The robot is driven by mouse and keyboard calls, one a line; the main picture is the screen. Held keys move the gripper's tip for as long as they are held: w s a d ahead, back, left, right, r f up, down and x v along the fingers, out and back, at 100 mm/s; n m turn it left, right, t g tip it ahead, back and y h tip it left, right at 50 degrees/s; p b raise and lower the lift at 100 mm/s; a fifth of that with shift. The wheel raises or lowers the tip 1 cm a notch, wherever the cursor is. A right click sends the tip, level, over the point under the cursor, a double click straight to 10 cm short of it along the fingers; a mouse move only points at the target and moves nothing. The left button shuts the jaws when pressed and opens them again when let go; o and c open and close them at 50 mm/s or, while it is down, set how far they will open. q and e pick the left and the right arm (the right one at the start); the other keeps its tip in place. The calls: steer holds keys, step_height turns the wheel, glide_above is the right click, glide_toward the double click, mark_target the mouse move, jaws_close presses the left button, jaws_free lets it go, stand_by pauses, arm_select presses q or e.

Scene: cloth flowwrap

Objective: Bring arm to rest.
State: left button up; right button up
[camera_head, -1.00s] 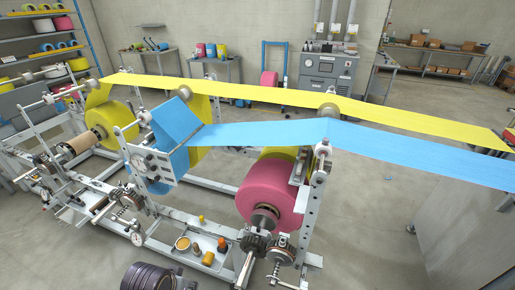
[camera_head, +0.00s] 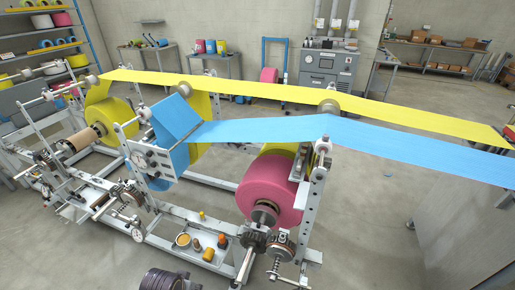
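A flow-wrap machine fills the middle of the view. A blue web (camera_head: 270,130) runs from a blue roll (camera_head: 172,165) at the left over a roller to the right edge. A yellow web (camera_head: 240,90) runs behind it from the upper left to the right. A pink roll (camera_head: 272,187) sits on a shaft at the front of the frame. A yellow roll (camera_head: 110,122) sits at the left.
A grey cabinet (camera_head: 465,225) stands at the right. A tray (camera_head: 183,252) with small items lies low on the frame. A control cabinet (camera_head: 329,72) and benches stand behind. Floor shows between the machine and the grey cabinet.

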arm_select(q)
steer(key=s+f+g, duration=0.1)
steer(key=s+f, duration=0.2)
steer(key=f, duration=1)
steer(key=s+f, duration=0.3)
steer(key=f, duration=1.1)
steer(key=s+a+f, duration=0.2)
steer(key=s+f, duration=0.6)
steer(key=s, duration=0.2)
steer(key=s+a+f+g, duration=0.1)
steer(key=s+a+f, duration=0.2)
steer(key=s+f, duration=0.6)
steer(key=shift+s+a+m, duration=0.15)
steer(key=shift+s+m, duration=0.15)
steer(key=shift+s, duration=0.3)
